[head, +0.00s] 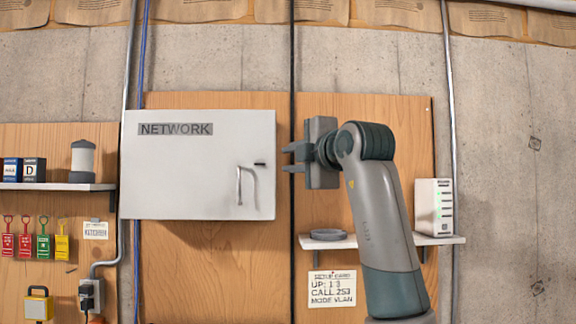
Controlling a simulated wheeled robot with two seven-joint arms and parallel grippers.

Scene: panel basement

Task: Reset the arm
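The white cabinet (190,180) marked NETWORK has its door shut, with a handle (247,187) at right. A shelf (437,240) behind my arm bears a white device (433,206) and a grey round object (328,234). Coloured tags (43,240) hang at left.

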